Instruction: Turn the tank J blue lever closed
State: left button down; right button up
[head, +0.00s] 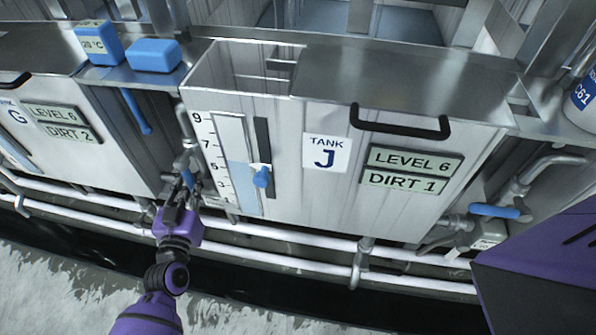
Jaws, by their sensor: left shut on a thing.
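Tank J (330,185) is a metal tank in the middle of the head view, with a white "TANK J" label (325,153). My left gripper (182,194) is at the pipe valve by the tank's lower left corner. It is shut on a blue lever (188,178), of which only a small part shows between the fingers. The lever's exact angle is hard to tell. Another blue lever (495,211) lies roughly level on the pipe at the tank's lower right. My right gripper is out of view.
A blue gauge knob (262,177) sits on tank J's front, near my left gripper. A black handle (400,122) and displays reading LEVEL 6 (415,161) and DIRT 1 are to its right. White pipes (290,238) run low across the front. Tank G (60,120) stands left.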

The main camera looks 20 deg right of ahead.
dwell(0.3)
pick_arm(q)
jog(key=w+a+r+m+h+b, duration=0.1)
jog(key=w+a+r+m+h, duration=0.1)
jog(key=m, duration=0.8)
jog(key=w+a+r+m+h, duration=0.2)
jog(key=a+r+m, duration=0.2)
jog(key=m, duration=0.6)
jog(key=shift+w+r+b, duration=0.15)
jog(key=shift+r+b, duration=0.25)
jog(key=shift+r, duration=0.25)
jog(key=shift+m, duration=0.3)
